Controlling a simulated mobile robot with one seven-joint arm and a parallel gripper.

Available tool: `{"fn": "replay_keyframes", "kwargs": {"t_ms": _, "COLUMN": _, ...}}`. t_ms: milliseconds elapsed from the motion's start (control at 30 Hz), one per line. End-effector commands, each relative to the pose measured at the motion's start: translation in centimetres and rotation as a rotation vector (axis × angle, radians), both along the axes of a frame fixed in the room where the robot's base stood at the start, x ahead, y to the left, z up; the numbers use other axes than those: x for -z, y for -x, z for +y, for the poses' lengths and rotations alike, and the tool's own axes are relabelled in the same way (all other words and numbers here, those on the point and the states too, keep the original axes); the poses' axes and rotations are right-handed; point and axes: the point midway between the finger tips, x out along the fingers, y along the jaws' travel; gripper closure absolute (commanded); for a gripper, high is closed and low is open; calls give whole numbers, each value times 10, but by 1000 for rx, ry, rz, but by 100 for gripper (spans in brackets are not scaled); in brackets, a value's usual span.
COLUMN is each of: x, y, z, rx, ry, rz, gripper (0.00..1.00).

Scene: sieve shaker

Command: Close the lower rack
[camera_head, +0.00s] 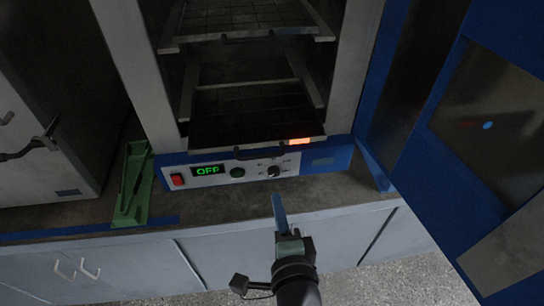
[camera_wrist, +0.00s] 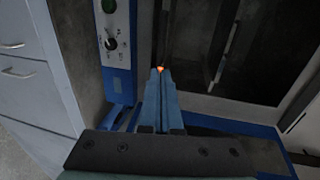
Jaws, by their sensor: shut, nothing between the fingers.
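The lower rack (camera_head: 255,117) is a dark grid shelf low inside the open cabinet in the head view. Its front edge, with a dark handle (camera_head: 258,153), reaches out over the top of the control panel, so it looks partly pulled out. An upper rack (camera_head: 245,18) sits above it. My gripper (camera_head: 278,198) is in front of the cabinet, below the panel in the picture and apart from the rack. Its blue fingers are together and empty; they also show in the wrist view (camera_wrist: 160,72), where an orange glow shows at the tips.
The control panel (camera_head: 234,171) reads OFF. The blue cabinet door (camera_head: 428,150) stands open at the right. A green stand (camera_head: 133,185) and a grey box-like unit (camera_head: 45,120) are at the left. The counter front (camera_head: 220,250) is below; the counter before the panel looks clear.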

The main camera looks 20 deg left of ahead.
Motion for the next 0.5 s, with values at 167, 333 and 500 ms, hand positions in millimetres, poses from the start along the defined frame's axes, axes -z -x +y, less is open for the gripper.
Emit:
{"fn": "replay_keyframes", "kwargs": {"t_ms": 167, "x": 3, "y": -27, "z": 19, "rx": -4, "ry": 2, "rz": -3, "gripper": 100}}
{"fn": "replay_keyframes", "kwargs": {"t_ms": 333, "x": 9, "y": -53, "z": 37, "rx": -3, "ry": 5, "rz": -3, "gripper": 100}}
{"fn": "replay_keyframes", "kwargs": {"t_ms": 500, "x": 16, "y": -76, "z": 52, "rx": -2, "ry": 4, "rz": -3, "gripper": 100}}
